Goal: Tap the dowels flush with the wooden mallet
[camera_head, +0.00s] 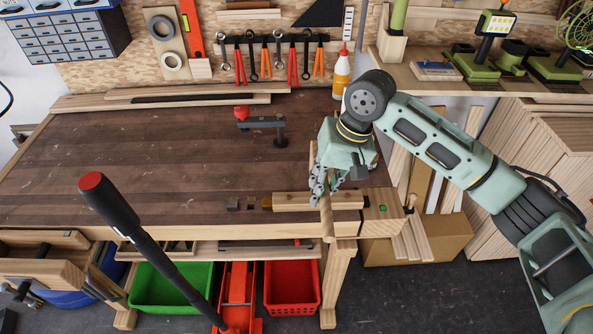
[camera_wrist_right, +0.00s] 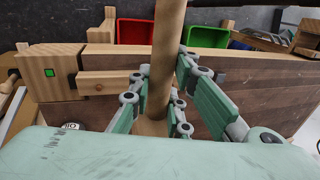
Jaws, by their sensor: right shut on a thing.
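My right gripper (camera_head: 322,192) is at the front right of the workbench (camera_head: 150,150), shut on a round wooden handle (camera_wrist_right: 162,70). The handle also shows in the head view (camera_head: 327,222), its lower end reaching past the bench's front edge. I take it for the mallet's handle; no mallet head can be made out. A pale wooden workpiece (camera_head: 290,201) lies along the front edge, partly behind the gripper and handle. It also shows in the right wrist view (camera_wrist_right: 112,82). I cannot make out dowels for certain. My left gripper is not in view.
A wooden end block with a green square (camera_head: 382,208) adjoins the workpiece. A clamp with a red knob (camera_head: 262,122) stands farther back. A glue bottle (camera_head: 341,72) stands at the rear. Green (camera_head: 165,290) and red (camera_head: 292,285) bins sit below. The bench's left side is clear.

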